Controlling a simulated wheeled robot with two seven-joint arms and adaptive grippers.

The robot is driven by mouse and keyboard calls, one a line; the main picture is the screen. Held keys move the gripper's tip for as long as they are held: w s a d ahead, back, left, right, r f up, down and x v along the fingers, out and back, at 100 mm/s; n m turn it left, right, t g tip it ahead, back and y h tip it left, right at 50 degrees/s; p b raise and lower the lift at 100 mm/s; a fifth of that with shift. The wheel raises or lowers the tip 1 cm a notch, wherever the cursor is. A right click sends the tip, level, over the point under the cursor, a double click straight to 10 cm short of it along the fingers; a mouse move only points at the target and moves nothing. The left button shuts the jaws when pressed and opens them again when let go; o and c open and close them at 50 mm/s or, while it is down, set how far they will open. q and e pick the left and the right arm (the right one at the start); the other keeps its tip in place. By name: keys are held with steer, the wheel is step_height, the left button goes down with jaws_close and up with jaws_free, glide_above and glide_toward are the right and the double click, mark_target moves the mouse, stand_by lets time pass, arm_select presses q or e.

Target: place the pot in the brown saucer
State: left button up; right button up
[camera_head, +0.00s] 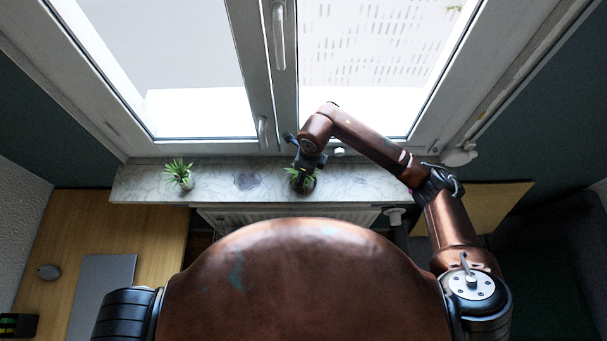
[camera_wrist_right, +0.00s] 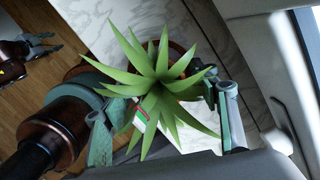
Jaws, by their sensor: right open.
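A spiky green plant (camera_wrist_right: 160,88) fills the middle of the right wrist view, with a white, red and green tag among its leaves. A curved brown rim (camera_wrist_right: 181,52) shows behind the leaves; I cannot tell if it is pot or saucer. My right gripper (camera_wrist_right: 162,104) is open, with its fingers on either side of the plant. In the head view, my right gripper (camera_head: 303,172) is over this plant (camera_head: 294,183) on the sill, hiding part of it. My left gripper (camera_wrist_right: 36,46) shows small in the right wrist view, apart from the plant; its opening is unclear.
The marble sill (camera_head: 215,187) runs below the window. A flat greyish patch (camera_head: 247,180) lies between the plants. Window handles (camera_head: 278,35) are close behind. A radiator (camera_head: 225,214) is below the sill.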

mark_target(307, 178)
step_height(307, 178, up, 12)
steer(key=d+b, duration=0.1)
steer(key=b, duration=0.1)
steer(key=shift+s+d+b, duration=0.15)
steer(key=shift+s+b, duration=0.1)
steer(key=shift+b, duration=0.05)
